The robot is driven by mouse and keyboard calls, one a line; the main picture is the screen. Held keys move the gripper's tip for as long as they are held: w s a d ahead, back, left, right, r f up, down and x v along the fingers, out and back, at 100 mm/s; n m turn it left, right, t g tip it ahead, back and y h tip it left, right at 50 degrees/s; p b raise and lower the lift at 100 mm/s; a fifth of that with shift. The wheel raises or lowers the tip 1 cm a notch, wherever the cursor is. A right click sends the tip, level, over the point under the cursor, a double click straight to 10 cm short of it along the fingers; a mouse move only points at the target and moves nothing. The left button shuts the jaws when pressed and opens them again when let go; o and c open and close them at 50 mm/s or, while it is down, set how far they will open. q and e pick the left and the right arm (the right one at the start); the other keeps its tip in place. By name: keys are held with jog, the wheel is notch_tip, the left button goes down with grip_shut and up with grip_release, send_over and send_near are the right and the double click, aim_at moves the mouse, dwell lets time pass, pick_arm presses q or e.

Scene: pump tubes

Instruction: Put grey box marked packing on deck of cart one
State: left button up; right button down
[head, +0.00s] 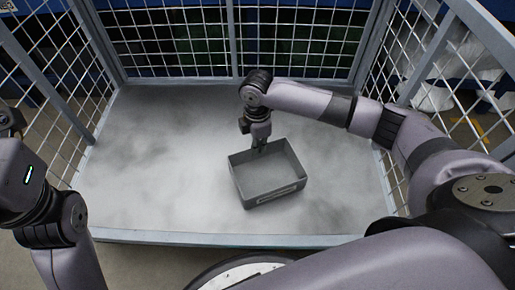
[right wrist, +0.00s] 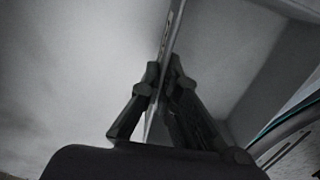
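The grey box (head: 272,196) is open-topped and empty, with a pale label strip on its front wall. It sits upright on the pale deck (head: 150,150) of the mesh-sided cart, right of the middle. My right gripper (head: 259,143) points down at the box's back wall. In the right wrist view, the fingers (right wrist: 165,82) of my right gripper stand on either side of the thin box wall (right wrist: 174,35) and look closed on it. My left arm shows at the left edge of the head view, but its gripper is not seen.
Wire mesh panels (head: 235,40) close the cart at the back and both sides. A low front edge (head: 200,238) runs along the near side. The deck left of the box is clear. White wrapped goods (head: 460,75) stand outside at the right.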

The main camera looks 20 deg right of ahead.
dwell(0.3)
jog(key=c, duration=1.8)
grip_release()
jog(key=shift+f, duration=0.1)
